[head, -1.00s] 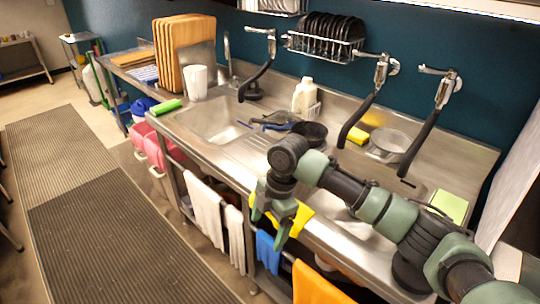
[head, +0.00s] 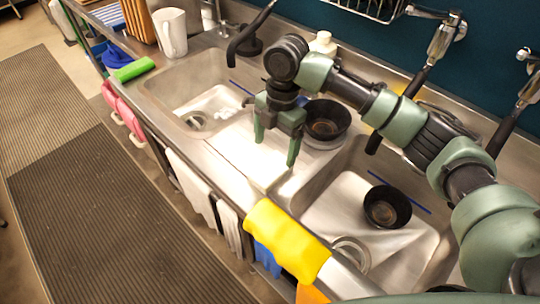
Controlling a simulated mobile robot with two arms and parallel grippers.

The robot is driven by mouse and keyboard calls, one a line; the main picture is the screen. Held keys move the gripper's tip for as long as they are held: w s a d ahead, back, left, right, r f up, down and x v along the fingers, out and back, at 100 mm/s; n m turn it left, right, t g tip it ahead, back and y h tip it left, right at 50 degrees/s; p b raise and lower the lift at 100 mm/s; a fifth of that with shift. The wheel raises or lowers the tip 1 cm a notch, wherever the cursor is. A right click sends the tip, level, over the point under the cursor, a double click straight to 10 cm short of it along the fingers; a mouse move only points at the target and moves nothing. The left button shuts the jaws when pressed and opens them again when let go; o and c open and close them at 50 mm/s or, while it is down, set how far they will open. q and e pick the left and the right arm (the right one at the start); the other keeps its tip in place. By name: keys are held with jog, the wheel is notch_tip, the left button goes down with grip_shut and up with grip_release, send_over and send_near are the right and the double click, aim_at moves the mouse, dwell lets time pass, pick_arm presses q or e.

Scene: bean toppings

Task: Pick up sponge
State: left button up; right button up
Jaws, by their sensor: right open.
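A bright green block that looks like a sponge (head: 134,68) lies on the front left rim of the steel sink (head: 245,170). A small piece of yellow (head: 399,88) shows behind my right arm at the back of the counter; most of it is hidden. My right gripper (head: 276,146) is open and empty, pointing down above the drainboard between the two basins. It is well to the right of the green block and apart from it. My left gripper is not in view.
Black bowls stand near the gripper (head: 325,120) and in the right basin (head: 387,207). A white pitcher (head: 171,32) is behind the green block. A black faucet (head: 247,35) reaches over the left basin. Yellow cloth (head: 285,240) hangs over the front edge. The floor mat (head: 90,190) is clear.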

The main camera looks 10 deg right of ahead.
aim_at(271, 167)
jog(key=shift+s+a+f+p, duration=0.15)
jog(key=shift+s+f+p, duration=0.15)
jog(key=shift+s+f, duration=0.3)
jog(key=shift+s+a+f+p, duration=0.15)
jog(key=shift+s+f+p, duration=0.15)
jog(key=shift+s+f, duration=0.25)
jog(key=f, duration=0.3)
jog(key=shift+w+a+p, duration=0.2)
jog(key=shift+p, duration=0.2)
jog(key=shift+a+f, duration=0.15)
jog(key=shift+f, duration=0.45)
jog(key=c, duration=1.6)
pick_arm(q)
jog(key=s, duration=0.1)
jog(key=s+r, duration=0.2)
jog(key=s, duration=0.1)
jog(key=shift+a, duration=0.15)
pick_arm(e)
jog(key=shift+r, duration=0.1)
